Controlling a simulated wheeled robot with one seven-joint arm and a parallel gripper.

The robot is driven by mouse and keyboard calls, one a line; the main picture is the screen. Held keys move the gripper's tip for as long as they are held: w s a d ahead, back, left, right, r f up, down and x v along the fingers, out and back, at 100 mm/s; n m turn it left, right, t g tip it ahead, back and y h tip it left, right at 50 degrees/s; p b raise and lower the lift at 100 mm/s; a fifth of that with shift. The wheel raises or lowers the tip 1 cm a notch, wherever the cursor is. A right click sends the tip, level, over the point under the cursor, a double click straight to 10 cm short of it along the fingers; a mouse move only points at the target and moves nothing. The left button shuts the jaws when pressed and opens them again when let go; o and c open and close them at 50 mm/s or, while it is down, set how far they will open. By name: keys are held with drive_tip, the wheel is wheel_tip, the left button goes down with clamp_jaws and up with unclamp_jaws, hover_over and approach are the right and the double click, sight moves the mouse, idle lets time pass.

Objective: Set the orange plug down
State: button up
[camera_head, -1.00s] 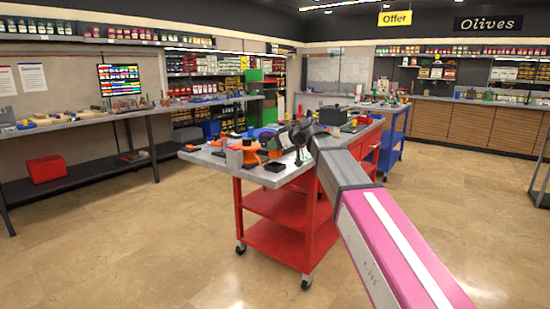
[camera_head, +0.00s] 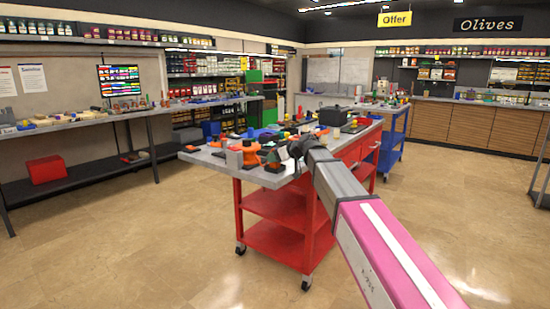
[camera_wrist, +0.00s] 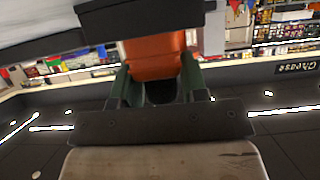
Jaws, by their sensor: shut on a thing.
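The orange plug (camera_wrist: 154,58) shows in the wrist view between the two green fingers of my gripper (camera_wrist: 155,72), which is shut on it. A dark bar hides part of the plug at the top of that view. In the head view my gripper (camera_head: 279,156) is small and partly hidden behind my arm, low over the near part of the red cart's grey top (camera_head: 200,156). I cannot tell whether the plug touches anything there.
An orange part (camera_head: 251,151) and a grey block (camera_head: 234,158) stand on the cart's near left. A dark block (camera_head: 274,168) lies close to the gripper. A black box (camera_head: 335,117) and several small parts crowd the cart farther back. The floor around the cart is clear.

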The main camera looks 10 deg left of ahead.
drive_tip(key=o, duration=1)
drive_tip(key=shift+f, duration=0.1)
drive_tip(key=shift+c, duration=0.2)
drive_tip(key=shift+r, duration=0.2)
drive_tip(key=v, duration=1.2)
drive_tip(key=s+d+f+m+h, duration=0.2)
drive_tip(key=d+f, duration=0.4)
drive_tip(key=f, duration=0.3)
drive_tip(key=s+d+f+m+g+h, duration=0.1)
drive_tip(key=s+d+f+m+h, duration=0.15)
drive_tip(key=d+f, duration=0.45)
drive_tip(key=s+d+f+m+h, duration=0.1)
drive_tip(key=d+f+m+h, duration=0.2)
drive_tip(key=f, duration=0.7)
drive_tip(key=s+d+f+m+g+h, duration=0.3)
drive_tip(key=s+d+f+m, duration=0.3)
drive_tip(key=s+d+f, duration=0.9)
drive_tip(key=d+f+h, duration=0.1)
drive_tip(key=d+f, duration=0.2)
drive_tip(key=shift+d+f+g, duration=0.25)
drive_tip(key=shift+g, duration=0.15)
